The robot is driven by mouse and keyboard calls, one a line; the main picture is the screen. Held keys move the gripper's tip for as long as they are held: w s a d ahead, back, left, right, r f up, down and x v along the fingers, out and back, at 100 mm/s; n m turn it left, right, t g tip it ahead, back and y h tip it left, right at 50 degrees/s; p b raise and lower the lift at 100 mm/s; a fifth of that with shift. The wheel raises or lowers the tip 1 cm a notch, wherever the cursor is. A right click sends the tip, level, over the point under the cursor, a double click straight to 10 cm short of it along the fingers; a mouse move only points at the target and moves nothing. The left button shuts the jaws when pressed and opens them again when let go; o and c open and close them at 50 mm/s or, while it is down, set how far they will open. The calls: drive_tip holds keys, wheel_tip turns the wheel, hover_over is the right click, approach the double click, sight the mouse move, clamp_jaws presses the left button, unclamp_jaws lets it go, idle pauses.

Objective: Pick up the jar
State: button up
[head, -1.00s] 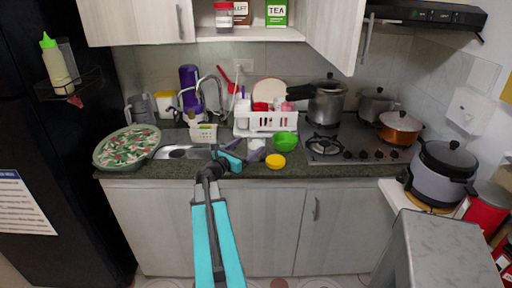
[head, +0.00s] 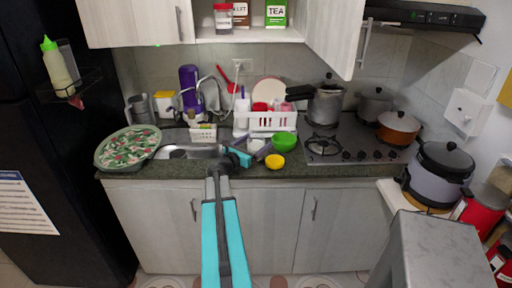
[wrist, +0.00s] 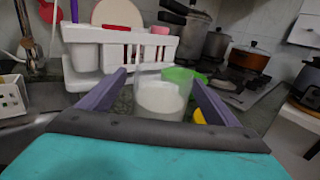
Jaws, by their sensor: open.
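A clear jar (wrist: 161,97) with white contents stands upright between the two purple fingers of my open gripper (wrist: 155,88) in the wrist view. The fingers are on either side of it; I cannot tell whether they touch it. In the head view the jar (head: 255,145) is small and partly hidden by my gripper (head: 255,149), on the counter in front of the white dish rack. Another jar (head: 223,19), with a red lid, stands on the shelf above, away from my gripper.
The white dish rack (head: 266,121) is just behind the jar. A green bowl (head: 284,141) and a yellow bowl (head: 275,162) are close on the right. The sink (head: 190,152) is on the left, the stove (head: 340,150) further right. An open cabinet door (head: 335,35) hangs above.

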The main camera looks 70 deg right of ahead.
idle(0.4)
drive_tip(key=c, duration=1.6)
drive_tip(key=shift+r, duration=0.1)
drive_tip(key=shift+c, duration=0.5)
drive_tip(key=shift+r, duration=0.1)
drive_tip(key=shift+r+b, duration=0.5)
drive_tip(key=shift+r, duration=0.55)
drive_tip(key=a+r+b, duration=0.1)
drive_tip(key=a+r, duration=0.1)
drive_tip(key=a, duration=1.1)
drive_tip(key=shift+s+r, duration=0.2)
drive_tip(key=shift+r, duration=0.15)
drive_tip(key=shift+a+r+p, duration=0.1)
drive_tip(key=shift+a+p, duration=0.1)
drive_tip(key=shift+p, duration=0.7)
